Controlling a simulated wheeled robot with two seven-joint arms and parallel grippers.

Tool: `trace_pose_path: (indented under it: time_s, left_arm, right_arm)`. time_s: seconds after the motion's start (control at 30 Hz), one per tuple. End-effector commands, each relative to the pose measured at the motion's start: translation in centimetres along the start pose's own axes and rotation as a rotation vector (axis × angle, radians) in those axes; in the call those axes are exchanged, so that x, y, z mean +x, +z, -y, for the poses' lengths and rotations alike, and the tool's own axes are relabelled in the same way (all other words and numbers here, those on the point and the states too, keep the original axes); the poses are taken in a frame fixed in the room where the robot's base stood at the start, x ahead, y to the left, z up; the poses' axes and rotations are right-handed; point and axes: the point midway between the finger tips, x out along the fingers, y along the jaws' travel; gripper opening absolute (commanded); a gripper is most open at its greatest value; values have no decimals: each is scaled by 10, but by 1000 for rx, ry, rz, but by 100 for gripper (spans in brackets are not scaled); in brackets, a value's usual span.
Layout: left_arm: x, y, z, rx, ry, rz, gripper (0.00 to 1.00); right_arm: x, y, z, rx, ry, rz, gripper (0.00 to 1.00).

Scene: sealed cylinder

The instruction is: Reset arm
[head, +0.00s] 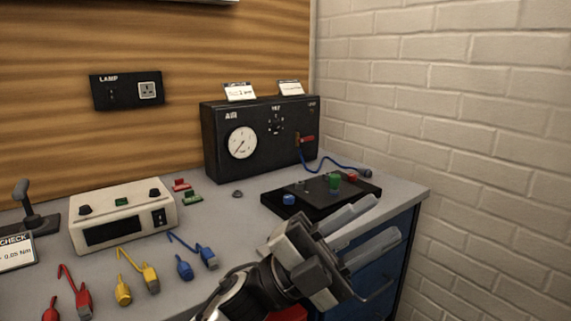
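My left gripper (387,218) is in the lower middle of the head view, in front of the bench's right front corner. Its two pale fingers point up and to the right with a clear gap between them, and nothing is between them. It appears apart from the things on the bench, though it covers part of the bench edge and the blue drawers (392,262). My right gripper is not in view.
A black gauge box (218,168) stands at the back by the brick wall (460,130). A white instrument (150,207) and red, yellow and blue leads (150,275) occupy the left.

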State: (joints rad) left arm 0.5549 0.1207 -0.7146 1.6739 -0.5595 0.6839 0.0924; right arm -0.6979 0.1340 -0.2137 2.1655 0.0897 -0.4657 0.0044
Motion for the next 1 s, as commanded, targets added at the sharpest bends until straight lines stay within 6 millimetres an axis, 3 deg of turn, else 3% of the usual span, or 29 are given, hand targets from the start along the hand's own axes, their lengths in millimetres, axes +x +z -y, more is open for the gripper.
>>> trace_pose_path:
  time_s: [0.13,0.27,0.4,0.53,0.7,0.83,1.0]
  left_arm:
    - [-82,39,-6,-238,-235,427,35]
    - [-173,53,-33,-443,-376,799,35]
    - [-268,35,-78,-655,-465,1163,35]
    - [-338,-5,-118,-827,-500,1442,35]
    - [-388,-56,-151,-981,-508,1673,35]
    - [-402,-74,-161,-1031,-505,1745,35]
    - [-404,-76,-162,-1036,-505,1751,35]
  right_arm:
    - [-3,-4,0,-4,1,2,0]
    - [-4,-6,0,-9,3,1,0]
    - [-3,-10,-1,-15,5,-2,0]
    - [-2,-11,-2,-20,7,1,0]
    - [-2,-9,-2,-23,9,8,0]
    - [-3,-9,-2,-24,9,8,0]
    - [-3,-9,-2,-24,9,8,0]
